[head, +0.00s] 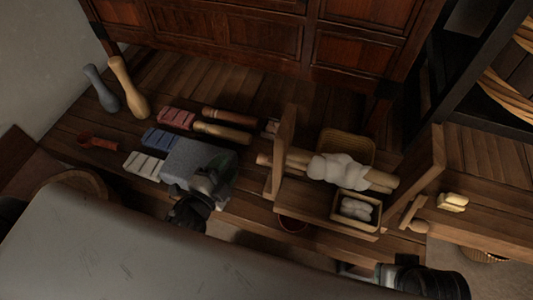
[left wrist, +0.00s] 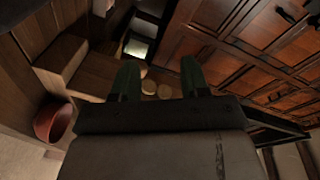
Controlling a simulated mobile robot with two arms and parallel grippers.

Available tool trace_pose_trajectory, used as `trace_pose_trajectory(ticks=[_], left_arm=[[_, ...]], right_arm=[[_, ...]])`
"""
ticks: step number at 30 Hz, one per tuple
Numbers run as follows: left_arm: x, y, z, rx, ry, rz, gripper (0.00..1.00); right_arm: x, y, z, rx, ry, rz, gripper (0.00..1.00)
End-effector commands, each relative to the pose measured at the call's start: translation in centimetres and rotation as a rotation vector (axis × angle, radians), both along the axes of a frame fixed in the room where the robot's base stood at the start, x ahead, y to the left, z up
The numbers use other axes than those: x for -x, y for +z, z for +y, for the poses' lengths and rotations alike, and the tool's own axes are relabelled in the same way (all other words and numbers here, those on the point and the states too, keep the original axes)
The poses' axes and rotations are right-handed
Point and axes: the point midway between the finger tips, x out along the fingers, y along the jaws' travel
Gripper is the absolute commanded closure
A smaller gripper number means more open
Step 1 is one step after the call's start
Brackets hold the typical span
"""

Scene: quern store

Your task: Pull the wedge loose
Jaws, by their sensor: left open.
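No piece stands out clearly as the wedge. A small wooden piece (head: 271,127) sits by the left upright board (head: 284,145) of a wooden frame, and a T-shaped wooden piece (head: 411,212) is at the frame's right end. Wooden rods (head: 298,156) run between the boards with a white bundle (head: 340,170) on them. My left gripper (head: 212,180) is over the grey block, left of the frame. In the left wrist view its fingers (left wrist: 158,82) are apart, with round pale ends (left wrist: 150,87) visible between them. My right gripper (head: 355,268) is at the lower edge, mostly hidden.
The grey block (head: 190,158), red bars (head: 176,117), white bars (head: 143,165) and two pestle-like tools (head: 130,88) crowd the bench's left. A basket (head: 347,146) and a tray (head: 339,213) flank the bundle. A cabinet (head: 250,35) closes the back.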

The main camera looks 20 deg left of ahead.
Motion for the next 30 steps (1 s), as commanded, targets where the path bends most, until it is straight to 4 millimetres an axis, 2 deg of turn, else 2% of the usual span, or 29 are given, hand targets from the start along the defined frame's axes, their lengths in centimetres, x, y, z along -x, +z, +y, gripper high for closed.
trace_pose_trajectory(ticks=[4,10,24,30], left_arm=[[0.8,-1.4,-2.4,-0.106,-0.196,-0.063,0.55],[0.8,-2.1,-3.9,-0.147,-0.288,-0.087,0.55],[-6.5,-2.3,-7.4,-0.144,-0.286,-0.088,0.55],[-8.0,-2.4,-8.2,-0.143,-0.285,-0.087,0.55]], right_arm=[[0.0,0.0,0.0,0.0,0.0,0.0,0.57],[0.0,0.0,0.0,0.0,0.0,0.0,0.57],[0.0,-0.2,0.0,0.0,0.0,0.0,0.57],[0.0,-0.2,0.0,0.0,0.0,0.0,0.57]])
